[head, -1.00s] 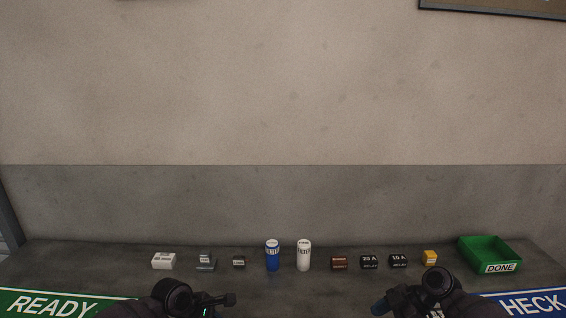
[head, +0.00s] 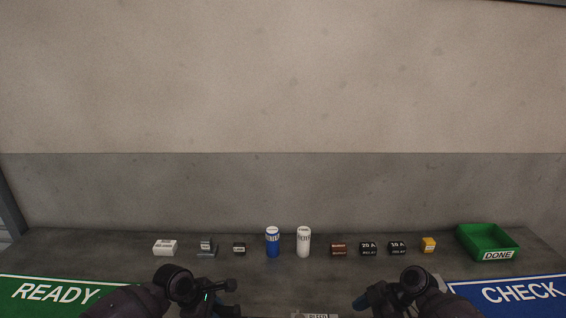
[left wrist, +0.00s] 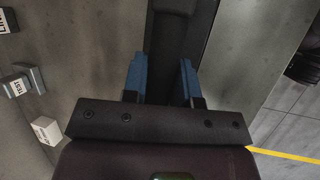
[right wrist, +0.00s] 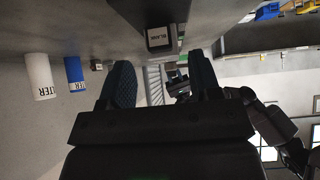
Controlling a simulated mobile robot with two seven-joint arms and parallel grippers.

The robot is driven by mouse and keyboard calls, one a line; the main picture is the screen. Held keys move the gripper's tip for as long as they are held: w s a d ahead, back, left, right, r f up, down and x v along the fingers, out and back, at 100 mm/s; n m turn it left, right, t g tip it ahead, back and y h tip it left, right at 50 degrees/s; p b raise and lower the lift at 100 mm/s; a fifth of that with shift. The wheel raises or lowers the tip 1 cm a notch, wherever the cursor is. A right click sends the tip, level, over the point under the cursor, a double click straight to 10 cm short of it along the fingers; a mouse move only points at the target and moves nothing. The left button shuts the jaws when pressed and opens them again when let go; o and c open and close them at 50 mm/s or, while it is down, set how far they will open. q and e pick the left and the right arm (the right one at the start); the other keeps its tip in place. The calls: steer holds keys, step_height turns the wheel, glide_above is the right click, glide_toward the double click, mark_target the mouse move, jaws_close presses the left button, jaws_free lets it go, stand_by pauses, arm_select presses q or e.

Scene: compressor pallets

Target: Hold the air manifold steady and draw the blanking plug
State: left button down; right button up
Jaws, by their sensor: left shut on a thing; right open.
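In the left wrist view, the blue fingers of my left gripper (left wrist: 160,85) are shut on a long dark bar (left wrist: 172,45), which looks like the air manifold. In the head view, my left gripper (head: 228,298) is low, left of centre. A white label (head: 316,315) shows at the bottom edge between my grippers. My right gripper (right wrist: 163,82) is open and empty; it is low, right of centre, in the head view (head: 368,300). Beyond its fingers is a dark block with a white label (right wrist: 162,38), too small to read surely. I cannot make out the blanking plug separately.
Along the back of the bench stand small labelled boxes, a blue canister (head: 272,242), a white canister (head: 304,241) and a yellow block (head: 429,245). A green DONE tray (head: 488,242) is at right. READY (head: 55,292) and CHECK (head: 515,291) mats flank the front.

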steer(key=shift+x, duration=2.6)
steer(key=shift+c, duration=0.3)
steer(key=c, duration=0.9)
steer(key=o, duration=1.5)
steer(key=shift+d, duration=0.15)
steer(key=v, duration=1.2)
